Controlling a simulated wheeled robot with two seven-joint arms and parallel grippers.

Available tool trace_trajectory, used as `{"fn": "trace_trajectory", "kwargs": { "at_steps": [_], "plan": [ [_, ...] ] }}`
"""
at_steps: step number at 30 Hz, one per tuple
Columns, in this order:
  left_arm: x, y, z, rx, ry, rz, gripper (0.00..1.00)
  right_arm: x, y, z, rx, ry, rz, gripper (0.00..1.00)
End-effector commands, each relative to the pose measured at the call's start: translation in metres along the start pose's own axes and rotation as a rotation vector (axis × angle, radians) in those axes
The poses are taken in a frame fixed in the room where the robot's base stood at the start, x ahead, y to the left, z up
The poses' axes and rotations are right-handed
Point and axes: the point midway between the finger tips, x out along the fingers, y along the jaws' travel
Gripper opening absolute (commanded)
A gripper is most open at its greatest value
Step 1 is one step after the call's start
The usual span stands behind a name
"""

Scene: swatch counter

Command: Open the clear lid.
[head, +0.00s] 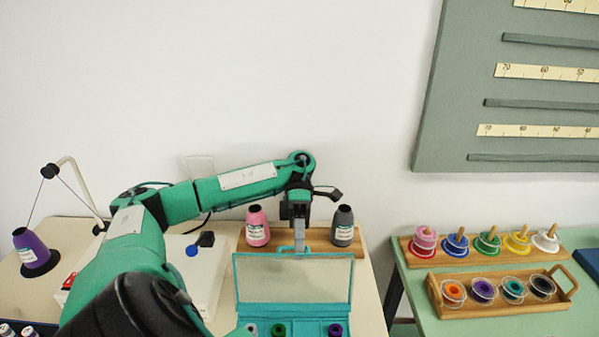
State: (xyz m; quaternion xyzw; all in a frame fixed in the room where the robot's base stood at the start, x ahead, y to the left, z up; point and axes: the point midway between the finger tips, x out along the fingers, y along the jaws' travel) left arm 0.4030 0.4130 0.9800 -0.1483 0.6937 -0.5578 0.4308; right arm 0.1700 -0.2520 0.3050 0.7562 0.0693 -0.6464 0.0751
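The clear lid (293,280) has a teal frame and stands raised at the back of a teal box (310,318), its pane facing me. Its small teal handle (285,248) is on the top edge. Spools show uncovered in the box below the lid. My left gripper (300,247) points down at the lid's top edge, by the right end of the handle. Its fingers overlap in this view, so I cannot tell their gap or whether they touch the lid. My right gripper is not in view.
A pink cone (257,227) and a grey cone (343,227) stand on a wooden board (318,238) on either side of my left gripper. A purple cone (35,250) stands at far left. The green table (420,325) at right holds spool racks.

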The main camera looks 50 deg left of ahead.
Motion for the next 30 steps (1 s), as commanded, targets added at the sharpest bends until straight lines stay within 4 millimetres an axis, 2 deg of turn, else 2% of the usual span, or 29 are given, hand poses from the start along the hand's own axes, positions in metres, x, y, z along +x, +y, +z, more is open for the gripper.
{"fn": "trace_trajectory", "kwargs": {
  "at_steps": [10,14,17,24,30],
  "plan": [
    [-0.001,-0.002,0.000,0.003,0.000,0.000,0.31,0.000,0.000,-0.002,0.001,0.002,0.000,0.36],
    [-0.004,-0.009,0.000,0.005,-0.001,0.001,0.31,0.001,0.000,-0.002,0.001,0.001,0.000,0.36],
    [-0.011,-0.022,0.000,0.006,0.000,0.003,0.31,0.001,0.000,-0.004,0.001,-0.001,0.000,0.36],
    [-0.033,-0.068,0.000,0.005,-0.001,0.005,0.31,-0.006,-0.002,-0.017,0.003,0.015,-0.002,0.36],
    [-0.046,-0.095,-0.001,0.004,-0.001,0.004,0.31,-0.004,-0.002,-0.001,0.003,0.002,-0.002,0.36]
  ]
}}
